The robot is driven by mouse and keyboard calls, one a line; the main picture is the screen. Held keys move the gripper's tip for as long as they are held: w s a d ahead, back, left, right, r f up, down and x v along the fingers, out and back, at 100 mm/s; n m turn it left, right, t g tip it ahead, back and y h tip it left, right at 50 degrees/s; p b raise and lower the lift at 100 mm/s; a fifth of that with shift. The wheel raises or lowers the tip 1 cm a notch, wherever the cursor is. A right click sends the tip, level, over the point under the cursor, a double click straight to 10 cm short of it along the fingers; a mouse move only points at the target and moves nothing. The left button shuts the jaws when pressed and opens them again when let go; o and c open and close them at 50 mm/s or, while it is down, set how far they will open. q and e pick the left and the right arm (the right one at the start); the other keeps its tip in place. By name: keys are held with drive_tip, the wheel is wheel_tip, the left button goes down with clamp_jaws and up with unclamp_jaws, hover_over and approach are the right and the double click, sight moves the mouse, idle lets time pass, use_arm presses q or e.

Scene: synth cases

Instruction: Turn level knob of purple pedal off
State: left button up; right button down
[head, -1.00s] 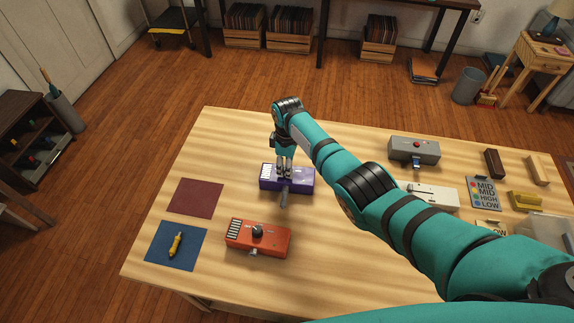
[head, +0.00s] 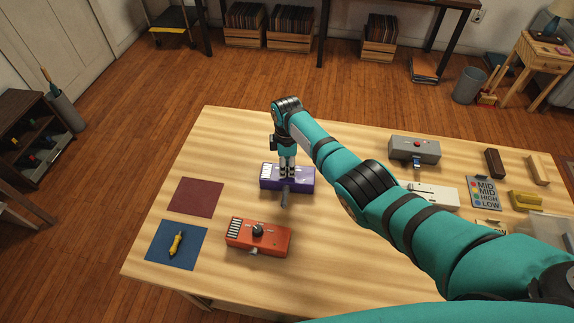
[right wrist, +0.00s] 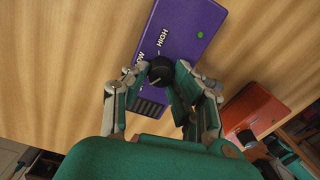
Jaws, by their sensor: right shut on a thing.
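The purple pedal (head: 301,183) lies on the table left of centre. My left gripper is not in view.
An orange pedal (head: 262,238) with a black knob stands in front. A grey pedal (head: 414,150), a white pedal (head: 434,195) and a label board (head: 484,192) are on the right.

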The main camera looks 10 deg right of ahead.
sight(287, 166)
drive_tip(key=c, duration=1.1)
unclamp_jaws()
drive_tip(key=shift+o, duration=0.2)
drive_tip(key=shift+r, duration=0.1)
wheel_tip(287, 166, up, 12)
drive_tip(key=shift+w, duration=0.25)
